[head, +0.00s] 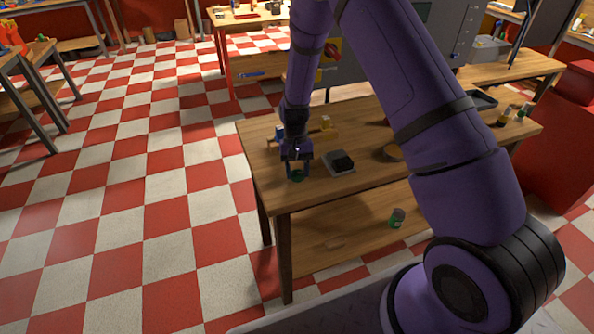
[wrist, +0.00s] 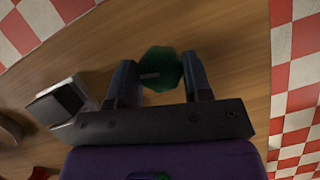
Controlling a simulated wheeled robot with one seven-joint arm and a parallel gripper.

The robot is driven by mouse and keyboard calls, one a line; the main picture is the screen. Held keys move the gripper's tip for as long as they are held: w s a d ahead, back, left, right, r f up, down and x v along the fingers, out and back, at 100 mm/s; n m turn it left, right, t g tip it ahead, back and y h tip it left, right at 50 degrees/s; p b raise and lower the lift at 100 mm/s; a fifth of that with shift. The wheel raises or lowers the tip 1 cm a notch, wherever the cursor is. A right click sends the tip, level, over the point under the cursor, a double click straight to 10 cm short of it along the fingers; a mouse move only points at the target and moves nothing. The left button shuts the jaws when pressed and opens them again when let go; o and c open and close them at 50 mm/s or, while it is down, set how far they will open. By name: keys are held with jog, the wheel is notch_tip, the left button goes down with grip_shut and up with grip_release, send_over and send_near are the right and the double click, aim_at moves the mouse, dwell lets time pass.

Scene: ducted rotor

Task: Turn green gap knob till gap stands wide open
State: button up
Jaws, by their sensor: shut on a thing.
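The green knob (wrist: 161,68) sits between the two fingers of my gripper (wrist: 160,80) in the wrist view. The fingers are shut on it from both sides. A pale line mark shows on the knob's face. In the head view my gripper (head: 298,168) points down at the near left part of the wooden table (head: 320,190), with the green knob (head: 297,176) at its fingertips. The gap that the knob sets cannot be made out in either view.
A grey box with a black top (head: 339,163) stands just right of my gripper; it also shows in the wrist view (wrist: 62,100). Small yellow and blue items stand behind. A green-labelled can (head: 397,217) is on the lower shelf. The table's left edge is close.

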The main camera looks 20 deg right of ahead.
jog(key=shift+m, duration=0.6)
jog(key=o, duration=0.9)
jog(key=v, duration=1)
jog(key=shift+w+d+r, duration=0.1)
jog(key=shift+d+r, duration=0.15)
jog(key=shift+r, duration=0.15)
